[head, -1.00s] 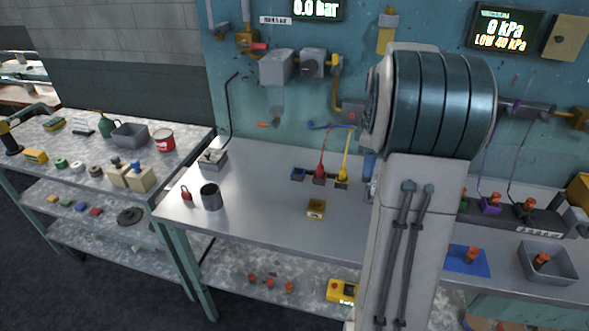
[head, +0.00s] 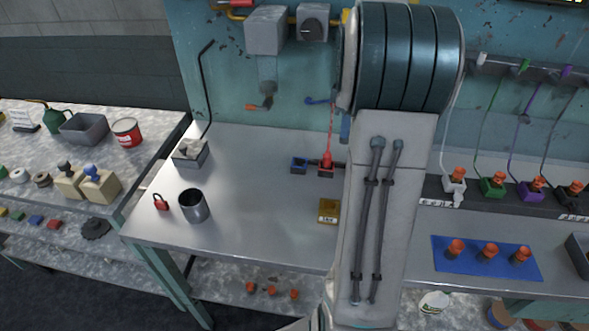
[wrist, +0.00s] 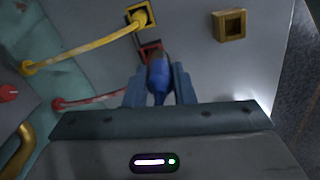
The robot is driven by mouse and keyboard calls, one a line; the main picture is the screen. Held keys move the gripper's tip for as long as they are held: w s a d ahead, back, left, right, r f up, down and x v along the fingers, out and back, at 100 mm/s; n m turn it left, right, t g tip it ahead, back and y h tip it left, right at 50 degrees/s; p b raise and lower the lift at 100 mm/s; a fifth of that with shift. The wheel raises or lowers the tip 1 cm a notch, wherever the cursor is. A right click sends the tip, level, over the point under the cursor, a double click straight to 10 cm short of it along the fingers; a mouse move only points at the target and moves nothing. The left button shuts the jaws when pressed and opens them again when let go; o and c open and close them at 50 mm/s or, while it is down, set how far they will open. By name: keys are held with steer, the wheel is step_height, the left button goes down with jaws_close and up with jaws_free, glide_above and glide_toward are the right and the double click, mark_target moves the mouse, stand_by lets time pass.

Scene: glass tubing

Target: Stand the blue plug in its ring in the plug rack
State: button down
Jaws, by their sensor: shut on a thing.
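In the wrist view my gripper (wrist: 158,88) is shut on the blue plug (wrist: 159,82), which sits between the two fingers. A dark end of the plug points away from me, towards a red ring (wrist: 150,50) that it partly covers. In the head view the plug rack's blue ring (head: 299,165) looks empty, left of the red plug (head: 326,160), which stands in its red ring. The yellow plug (wrist: 140,17) is in its yellow ring in the wrist view. My arm hides my gripper in the head view.
A yellow block (head: 328,211) lies on the bench in front of the rack. A grey cup (head: 193,205) and a red padlock (head: 161,201) stand at the left. Yellow (wrist: 75,52) and red (wrist: 95,101) hoses run near my gripper. The bench between cup and rack is clear.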

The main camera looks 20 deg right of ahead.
steer(key=shift+w+f+b, duration=0.2)
steer(key=shift+f+b, duration=0.1)
steer(key=shift+f, duration=0.25)
steer(key=shift+w+f+b, duration=0.2)
steer(key=shift+f+b, duration=0.1)
steer(key=shift+f, duration=0.25)
steer(key=shift+w+f, duration=0.15)
steer(key=shift+w+a+f+p, duration=0.35)
steer(key=shift+w+a+f, duration=1)
steer(key=shift+f, duration=0.45)
steer(key=shift+w+a+f+p, duration=0.3)
steer(key=shift+w+a+f, duration=0.9)
steer(key=shift+a+f, duration=0.45)
steer(key=shift+w+a+f+p, duration=0.35)
steer(key=shift+w+a+f, duration=0.95)
steer(key=shift+f, duration=0.65)
steer(key=shift+f, duration=0.2)
steer(key=c, duration=1.2)
jaws_free()
steer(key=shift+r, duration=0.2)
